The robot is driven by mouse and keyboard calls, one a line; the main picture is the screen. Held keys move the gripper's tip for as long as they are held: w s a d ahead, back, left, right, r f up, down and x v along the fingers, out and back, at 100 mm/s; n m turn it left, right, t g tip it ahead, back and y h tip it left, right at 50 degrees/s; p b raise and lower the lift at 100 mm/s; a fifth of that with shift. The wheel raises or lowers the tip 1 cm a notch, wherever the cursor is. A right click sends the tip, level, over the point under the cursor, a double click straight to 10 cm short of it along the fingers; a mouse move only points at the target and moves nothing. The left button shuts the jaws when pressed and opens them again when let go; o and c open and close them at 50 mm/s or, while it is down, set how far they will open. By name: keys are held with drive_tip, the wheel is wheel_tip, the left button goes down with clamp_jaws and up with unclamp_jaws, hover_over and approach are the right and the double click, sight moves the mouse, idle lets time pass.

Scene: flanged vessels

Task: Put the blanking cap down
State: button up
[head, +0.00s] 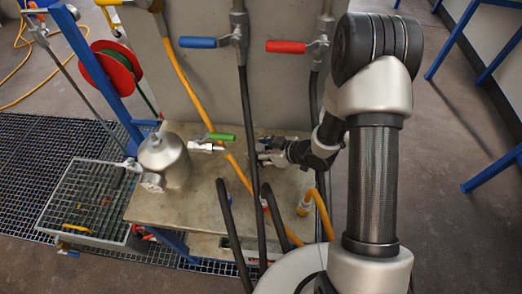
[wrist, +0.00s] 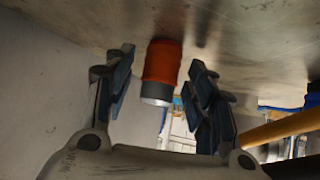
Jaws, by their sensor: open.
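In the wrist view an orange-red cylinder with a grey end (wrist: 161,72), which looks like the blanking cap, sits between the two spread fingers of my gripper (wrist: 160,88). Gaps show on both sides of it, so neither finger touches it. Its orange end meets or nearly meets the dull metal plate (wrist: 250,40) at the top of that view. In the head view my gripper (head: 264,151) is low over the metal bench (head: 205,205), beside the dark hose. I cannot make out the cap in the head view.
A grey metal vessel (head: 165,160) stands on the bench's left part. A green-handled valve (head: 215,138) lies close left of my gripper. Dark hoses (head: 246,120) and a yellow hose (head: 185,80) run down nearby. A grated tray (head: 90,205) is at the left.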

drive_tip(key=shift+r, duration=0.25)
drive_tip(key=r+p+v, duration=0.1)
drive_tip(key=p+v, duration=0.4)
drive_tip(key=v, duration=0.7)
drive_tip(key=d+r+m+h, duration=0.2)
drive_tip(key=d+r+h, duration=0.35)
drive_tip(key=r, duration=0.35)
drive_tip(key=d+r+m+h, duration=0.35)
drive_tip(key=d+r, duration=0.25)
drive_tip(key=r, duration=0.2)
drive_tip(key=s+a+r+m, duration=0.1)
drive_tip(key=s+a+r, duration=0.2)
drive_tip(key=s, duration=0.3)
drive_tip(key=s+a+r+m+g+y, duration=0.1)
drive_tip(key=s+a+r+m, duration=0.1)
drive_tip(key=s, duration=0.5)
drive_tip(key=s+a+r+m+g, duration=0.1)
drive_tip(key=s+a+r, duration=0.2)
drive_tip(key=s, duration=0.4)
drive_tip(key=shift+a+r, duration=0.35)
drive_tip(key=shift+r, duration=0.3)
drive_tip(key=shift+w, duration=0.1)
